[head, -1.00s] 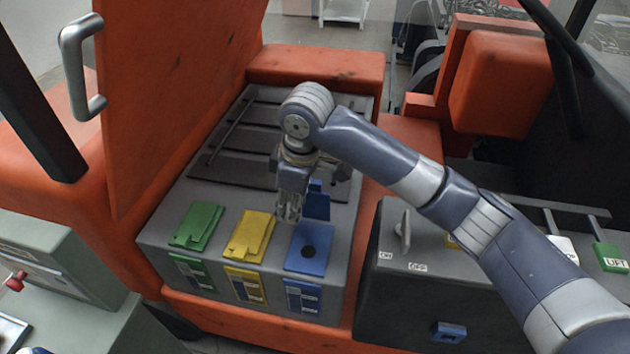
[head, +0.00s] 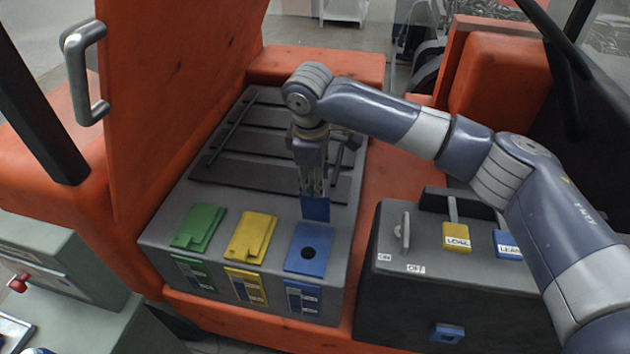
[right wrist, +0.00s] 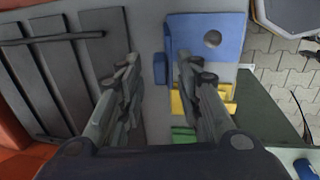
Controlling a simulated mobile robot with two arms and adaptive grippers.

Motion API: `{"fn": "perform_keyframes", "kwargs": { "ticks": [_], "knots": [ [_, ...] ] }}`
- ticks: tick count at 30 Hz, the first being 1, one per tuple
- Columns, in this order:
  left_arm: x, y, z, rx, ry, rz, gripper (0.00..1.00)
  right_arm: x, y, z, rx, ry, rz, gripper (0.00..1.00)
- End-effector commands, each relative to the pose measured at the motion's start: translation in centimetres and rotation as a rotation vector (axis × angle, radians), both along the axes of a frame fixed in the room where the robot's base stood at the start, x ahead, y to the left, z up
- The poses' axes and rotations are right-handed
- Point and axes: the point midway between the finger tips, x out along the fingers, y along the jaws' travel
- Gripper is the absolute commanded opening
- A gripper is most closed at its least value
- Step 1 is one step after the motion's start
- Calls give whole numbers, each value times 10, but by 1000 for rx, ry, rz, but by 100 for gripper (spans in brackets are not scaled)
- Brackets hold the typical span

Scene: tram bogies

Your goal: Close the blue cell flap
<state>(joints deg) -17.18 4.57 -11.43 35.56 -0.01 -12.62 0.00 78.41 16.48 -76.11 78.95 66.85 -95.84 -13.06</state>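The blue cell (head: 296,262) is at the right end of the row on the grey battery box, its plate showing a dark round hole. Its blue flap (head: 316,209) stands up at the plate's back edge. In the right wrist view the plate (right wrist: 225,30) is at the upper right and the flap (right wrist: 160,68) shows as a narrow blue piece between the fingertips. My right gripper (head: 315,190) points down just behind the flap, fingers apart; it also shows in the wrist view (right wrist: 158,68). Whether it touches the flap I cannot tell. My left gripper is out of view.
A yellow flap (head: 250,237) and a green flap (head: 199,226) lie flat to the left. A raised orange cover (head: 175,90) stands at the left. A dark grey box (head: 400,295) with a switch and labelled blocks is at the right.

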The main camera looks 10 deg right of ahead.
Motion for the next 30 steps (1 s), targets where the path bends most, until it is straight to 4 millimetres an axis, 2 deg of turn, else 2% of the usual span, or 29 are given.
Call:
{"fn": "perform_keyframes", "kwargs": {
  "ticks": [6,16,20,21,30],
  "knots": [
    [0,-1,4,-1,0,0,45,4,-1,-22,0,0,-1,32],
    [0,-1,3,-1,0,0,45,4,-1,-26,0,0,0,32],
    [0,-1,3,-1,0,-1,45,4,-1,-25,0,-1,0,3],
    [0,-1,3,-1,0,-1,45,5,-1,-25,1,-1,0,0],
    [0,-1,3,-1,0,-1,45,7,-1,-24,-1,-11,-1,0]
  ]
}}
